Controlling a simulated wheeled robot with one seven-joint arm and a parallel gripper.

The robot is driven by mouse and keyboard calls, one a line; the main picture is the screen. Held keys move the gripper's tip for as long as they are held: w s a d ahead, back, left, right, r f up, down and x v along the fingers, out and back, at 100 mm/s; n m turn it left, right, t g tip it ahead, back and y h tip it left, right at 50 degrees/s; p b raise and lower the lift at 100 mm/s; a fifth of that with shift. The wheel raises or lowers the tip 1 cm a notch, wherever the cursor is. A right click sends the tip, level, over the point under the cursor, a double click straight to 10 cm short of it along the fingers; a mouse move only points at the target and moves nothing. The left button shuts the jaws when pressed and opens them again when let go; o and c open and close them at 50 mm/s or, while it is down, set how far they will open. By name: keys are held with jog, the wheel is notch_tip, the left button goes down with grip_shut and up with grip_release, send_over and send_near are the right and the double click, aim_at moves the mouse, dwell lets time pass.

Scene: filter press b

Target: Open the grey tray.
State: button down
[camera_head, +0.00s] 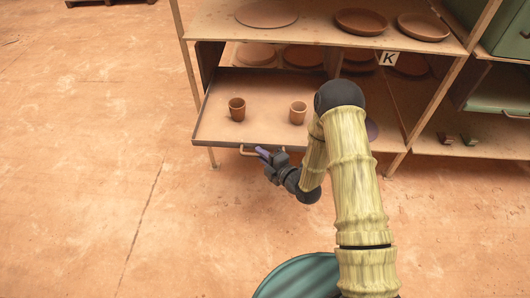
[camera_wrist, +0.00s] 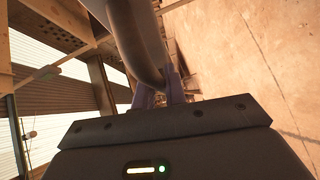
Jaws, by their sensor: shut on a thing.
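The tray (camera_head: 262,137) stands drawn out from the shelf unit, its flat floor showing, with dark edges and a front rim. Two small brown cups (camera_head: 237,109) stand upright on it. A pale bar handle (camera_head: 248,153) is on its front edge. My gripper (camera_head: 264,154) is at the right part of that handle, shut on it. In the wrist view, the handle (camera_wrist: 143,45) looms large as a curved bar running down between the fingertips of my gripper (camera_wrist: 160,90). My arm hides the tray's right side.
The wooden shelf unit (camera_head: 328,36) holds several brown plates and bowls, with a "K" label (camera_head: 389,58) on its edge. Green drawers (camera_head: 502,92) are at the right. The floor (camera_head: 95,150) to the left and in front is clear.

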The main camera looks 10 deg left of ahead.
jog(key=shift+d+f, duration=0.1)
jog(key=shift+d, duration=0.1)
jog(key=c, duration=1.5)
grip_release()
jog(key=shift+a, duration=0.1)
jog(key=shift+o, duration=0.2)
jog(key=shift+w, duration=0.1)
jog(key=shift+s, duration=0.25)
jog(key=p+v, duration=0.1)
jog(key=v, duration=1.6)
jog(key=shift+w, duration=0.25)
